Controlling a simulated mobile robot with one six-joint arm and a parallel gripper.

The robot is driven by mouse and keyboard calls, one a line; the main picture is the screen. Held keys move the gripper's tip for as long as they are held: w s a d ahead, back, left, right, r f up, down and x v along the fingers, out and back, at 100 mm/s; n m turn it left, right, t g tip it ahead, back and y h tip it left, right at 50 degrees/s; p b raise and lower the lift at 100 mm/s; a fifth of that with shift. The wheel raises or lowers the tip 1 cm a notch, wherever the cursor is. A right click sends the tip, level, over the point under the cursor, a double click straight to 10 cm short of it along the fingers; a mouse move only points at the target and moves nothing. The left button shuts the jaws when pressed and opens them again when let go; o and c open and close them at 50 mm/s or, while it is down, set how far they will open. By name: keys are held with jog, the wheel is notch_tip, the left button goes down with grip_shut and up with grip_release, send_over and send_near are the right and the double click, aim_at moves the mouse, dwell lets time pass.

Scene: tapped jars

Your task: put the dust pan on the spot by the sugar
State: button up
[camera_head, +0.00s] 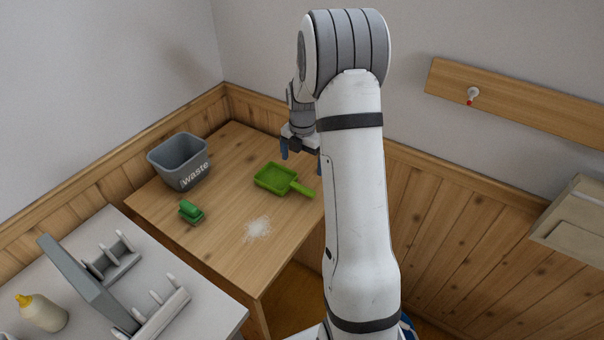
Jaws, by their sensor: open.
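The green dust pan (277,180) lies on the wooden table, its handle pointing right and toward the front. The sugar (258,228) is a white scattered patch on the table, in front of the dust pan and a little to its left. No separate marked spot shows beside it. My gripper (301,160) is open above the table's back right, near the dust pan and apart from it. My arm hides part of the gripper's right side and the table's right edge.
A grey waste bin (180,163) stands at the table's back left. A green brush (190,212) lies in front of it. A grey-white counter (215,309) with a rack (88,285) and a bottle (42,313) is at front left. Bare wood surrounds the sugar.

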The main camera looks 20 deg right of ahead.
jog(key=s+a+r+m+t, duration=0.1)
jog(key=s+a+r+m, duration=0.6)
jog(key=s+r+m, duration=0.5)
jog(key=s+a+r+m+t, duration=0.1)
jog(key=s+a+r+m, duration=0.1)
jog(key=s+m, duration=0.4)
jog(key=s+a+r+m+t, duration=0.1)
jog(key=s+a+m, duration=0.3)
jog(key=s, duration=0.5)
jog(key=r+m, duration=0.1)
jog(key=m, duration=0.1)
jog(key=shift+s+a+r+m, duration=0.15)
jog(key=shift+s+r+m, duration=0.15)
jog(key=shift+s+m, duration=0.1)
